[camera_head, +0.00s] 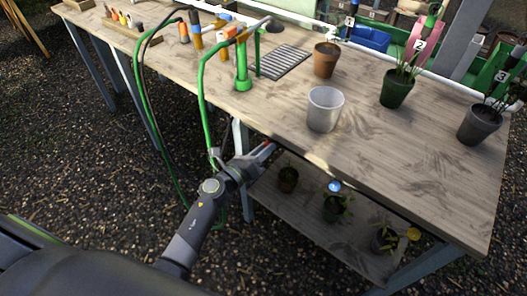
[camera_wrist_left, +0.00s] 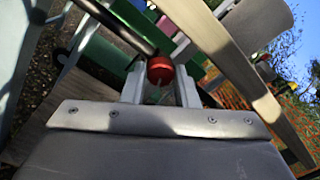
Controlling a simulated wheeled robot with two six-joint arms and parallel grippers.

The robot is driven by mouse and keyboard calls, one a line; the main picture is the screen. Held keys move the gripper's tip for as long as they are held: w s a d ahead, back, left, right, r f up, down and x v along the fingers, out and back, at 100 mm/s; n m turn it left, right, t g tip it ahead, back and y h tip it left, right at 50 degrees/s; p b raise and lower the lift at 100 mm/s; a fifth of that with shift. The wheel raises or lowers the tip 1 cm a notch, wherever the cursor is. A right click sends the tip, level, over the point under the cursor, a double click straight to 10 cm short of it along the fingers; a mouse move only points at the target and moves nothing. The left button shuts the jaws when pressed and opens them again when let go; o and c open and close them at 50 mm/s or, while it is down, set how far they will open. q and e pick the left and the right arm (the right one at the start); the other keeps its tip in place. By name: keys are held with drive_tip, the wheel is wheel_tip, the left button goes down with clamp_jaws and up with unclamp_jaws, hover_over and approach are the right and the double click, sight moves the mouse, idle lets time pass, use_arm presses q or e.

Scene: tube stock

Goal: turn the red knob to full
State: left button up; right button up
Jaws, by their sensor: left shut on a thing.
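The red knob (camera_wrist_left: 160,70) shows in the left wrist view, between the two pale fingers of my left gripper (camera_wrist_left: 160,80). The fingers are shut on it from both sides. In the head view my left gripper (camera_head: 266,147) reaches in from the lower left to the front edge of the workbench, near its underside. Only a small trace of red shows at its fingertips there, and most of the knob is hidden. The knob's pointer or setting cannot be read. My right gripper is not in view.
The wooden workbench (camera_head: 360,150) holds a light grey pot (camera_head: 325,108), a terracotta pot (camera_head: 326,59) and a green tap post (camera_head: 242,68). A green hose (camera_head: 203,105) hangs close to my left arm. A lower shelf (camera_head: 310,217) carries potted plants. A round blue light (camera_head: 334,185) shows below the edge.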

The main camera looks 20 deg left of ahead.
use_arm(q)
drive_tip(key=m+b, duration=0.1)
drive_tip(key=m, duration=0.4)
drive_tip(key=shift+m, duration=0.4)
drive_tip(key=shift+f, duration=0.1)
drive_tip(key=o, duration=1)
drive_tip(key=b+v, duration=0.1)
drive_tip(key=v, duration=0.7)
drive_tip(key=b+v, duration=0.2)
drive_tip(key=v, duration=0.7)
drive_tip(key=shift+s+r, duration=0.25)
drive_tip(key=shift+r, duration=0.05)
